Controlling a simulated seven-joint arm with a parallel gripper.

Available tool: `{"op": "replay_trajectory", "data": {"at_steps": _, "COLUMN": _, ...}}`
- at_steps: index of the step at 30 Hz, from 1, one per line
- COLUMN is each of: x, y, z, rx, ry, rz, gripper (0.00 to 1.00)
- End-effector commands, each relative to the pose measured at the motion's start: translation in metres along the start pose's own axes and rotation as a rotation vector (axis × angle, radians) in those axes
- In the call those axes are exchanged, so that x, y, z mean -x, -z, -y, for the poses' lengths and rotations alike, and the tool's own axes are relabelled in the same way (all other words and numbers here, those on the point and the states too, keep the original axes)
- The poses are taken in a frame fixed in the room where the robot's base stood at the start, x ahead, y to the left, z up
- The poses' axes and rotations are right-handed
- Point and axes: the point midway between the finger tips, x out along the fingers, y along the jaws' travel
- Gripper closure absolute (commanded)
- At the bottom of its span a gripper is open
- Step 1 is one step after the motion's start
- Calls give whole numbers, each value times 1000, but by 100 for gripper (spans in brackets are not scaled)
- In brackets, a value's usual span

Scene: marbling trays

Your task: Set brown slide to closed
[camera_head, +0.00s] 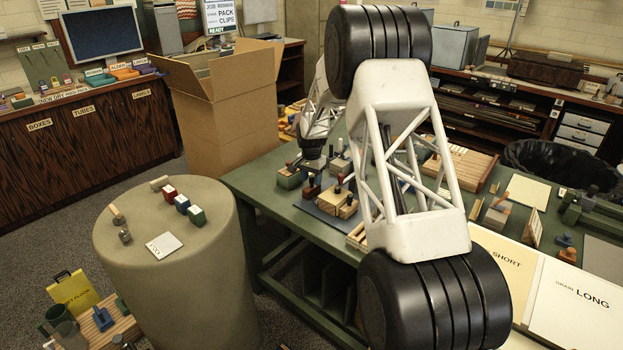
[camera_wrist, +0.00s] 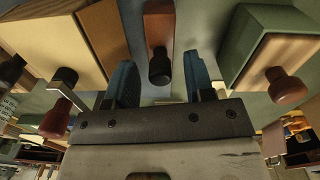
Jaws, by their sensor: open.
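In the wrist view my gripper (camera_wrist: 160,82) is open, with a dark blue finger on each side. A narrow reddish-brown piece (camera_wrist: 158,24) with a dark round knob (camera_wrist: 160,66) lies between the fingers, with visible gaps to both. It looks like the brown slide, but I cannot tell how far open it is. In the head view my gripper (camera_head: 313,162) is low over the green table (camera_head: 262,186), among small blocks with knobs; its fingertips are too small to make out there.
In the wrist view a green block (camera_wrist: 252,32) with a brown knob (camera_wrist: 286,86) stands close on the right. A cream block (camera_wrist: 45,45) with a brown side stands close on the left, with a dark red knob (camera_wrist: 55,120) nearer. A cardboard box (camera_head: 228,110) stands behind the table.

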Motion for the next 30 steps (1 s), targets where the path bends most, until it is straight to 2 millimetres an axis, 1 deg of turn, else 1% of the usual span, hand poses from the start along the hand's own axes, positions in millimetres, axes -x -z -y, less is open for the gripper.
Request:
{"op": "replay_trajectory", "data": {"at_steps": 7, "x": 0, "y": 0, "z": 0, "rx": 0, "ry": 0, "rz": 0, "gripper": 51}}
{"op": "replay_trajectory", "data": {"at_steps": 15, "x": 0, "y": 0, "z": 0, "rx": 0, "ry": 0, "rz": 0, "gripper": 93}}
{"op": "replay_trajectory", "data": {"at_steps": 17, "x": 0, "y": 0, "z": 0, "rx": 0, "ry": 0, "rz": 0, "gripper": 100}}
{"op": "replay_trajectory", "data": {"at_steps": 25, "x": 0, "y": 0, "z": -2, "rx": 0, "ry": 0, "rz": 0, "gripper": 100}}
{"op": "replay_trajectory", "data": {"at_steps": 30, "x": 0, "y": -2, "z": -16, "rx": -1, "ry": -1, "rz": 0, "gripper": 100}}
